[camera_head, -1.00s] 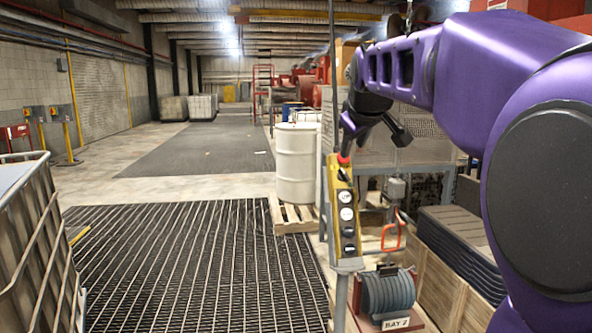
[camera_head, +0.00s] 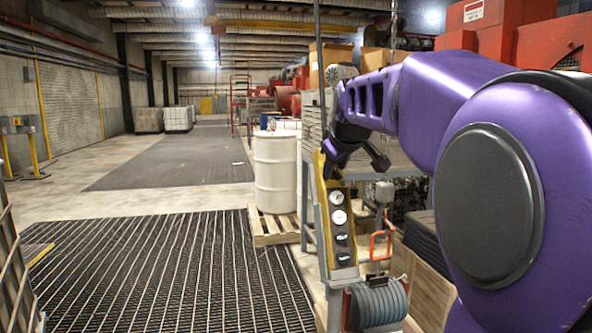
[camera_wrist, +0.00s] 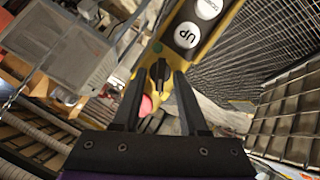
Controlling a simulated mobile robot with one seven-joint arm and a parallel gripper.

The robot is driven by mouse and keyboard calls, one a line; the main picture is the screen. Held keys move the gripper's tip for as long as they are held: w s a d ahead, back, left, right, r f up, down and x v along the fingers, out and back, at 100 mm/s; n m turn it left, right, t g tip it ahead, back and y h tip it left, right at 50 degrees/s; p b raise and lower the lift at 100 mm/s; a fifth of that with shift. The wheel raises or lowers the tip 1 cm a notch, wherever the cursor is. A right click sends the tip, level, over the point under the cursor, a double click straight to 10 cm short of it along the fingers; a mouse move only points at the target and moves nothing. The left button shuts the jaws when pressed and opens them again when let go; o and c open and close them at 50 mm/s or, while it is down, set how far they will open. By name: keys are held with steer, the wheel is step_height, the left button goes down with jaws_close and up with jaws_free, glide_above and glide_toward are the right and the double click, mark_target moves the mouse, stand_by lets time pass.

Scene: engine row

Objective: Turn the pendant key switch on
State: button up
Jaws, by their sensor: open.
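The yellow pendant (camera_head: 325,215) hangs upright right of centre in the head view, with two white buttons above darker ones. My gripper (camera_head: 357,158) is at its upper end and hides the key switch and red button there. In the wrist view the pendant (camera_wrist: 213,44) runs down from the top, showing a white UP button (camera_wrist: 188,36). The black key switch (camera_wrist: 160,72) lies between the tips of my open gripper (camera_wrist: 159,78), with a finger on each side and gaps visible. Whether the fingers touch it I cannot tell. The red button (camera_wrist: 146,105) shows beyond it, between the fingers.
A white drum (camera_head: 275,172) stands on a pallet (camera_head: 268,232) left of the pendant. The grated floor (camera_head: 165,275) at the left is mostly clear.

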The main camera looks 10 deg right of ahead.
jaws_close()
steer(key=shift+r+m, duration=0.1)
steer(key=shift+m, duration=0.2)
stand_by(0.3)
steer(key=shift+d+m+y+p, duration=0.1)
steer(key=shift+m+y+p, duration=0.3)
steer(key=shift+m+p, duration=0.3)
steer(key=m+y, duration=0.1)
steer(key=m, duration=0.2)
steer(key=shift+d, duration=0.1)
steer(key=m+y, duration=0.1)
steer(key=m, duration=0.1)
steer(key=m+y, duration=0.1)
steer(key=m, duration=0.2)
steer(key=shift+d, duration=0.2)
